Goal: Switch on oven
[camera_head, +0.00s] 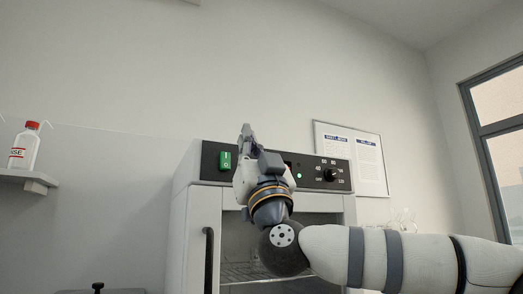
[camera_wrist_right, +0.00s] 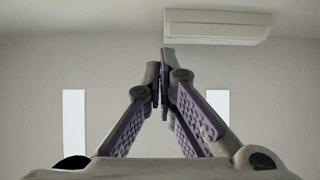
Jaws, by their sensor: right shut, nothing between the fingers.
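The oven (camera_head: 185,225) is a white box with a black control panel along its top front. Its green rocker switch (camera_head: 225,160) shows at the panel's left, and a black dial (camera_head: 331,175) with numbers at its right. A small light on the panel glows green. My right gripper (camera_head: 246,130) points upward in front of the panel, just right of the switch, and covers the panel's middle. In the right wrist view its fingers (camera_wrist_right: 164,75) meet at the tips with nothing between them. I cannot tell whether it touches the oven. My left gripper is out of view.
A bottle with a red cap (camera_head: 25,146) stands on a shelf (camera_head: 38,181) at the left. A framed notice (camera_head: 370,150) hangs on the wall behind the oven. Glassware (camera_head: 403,220) stands to the right. An air conditioner (camera_wrist_right: 218,26) is in the right wrist view.

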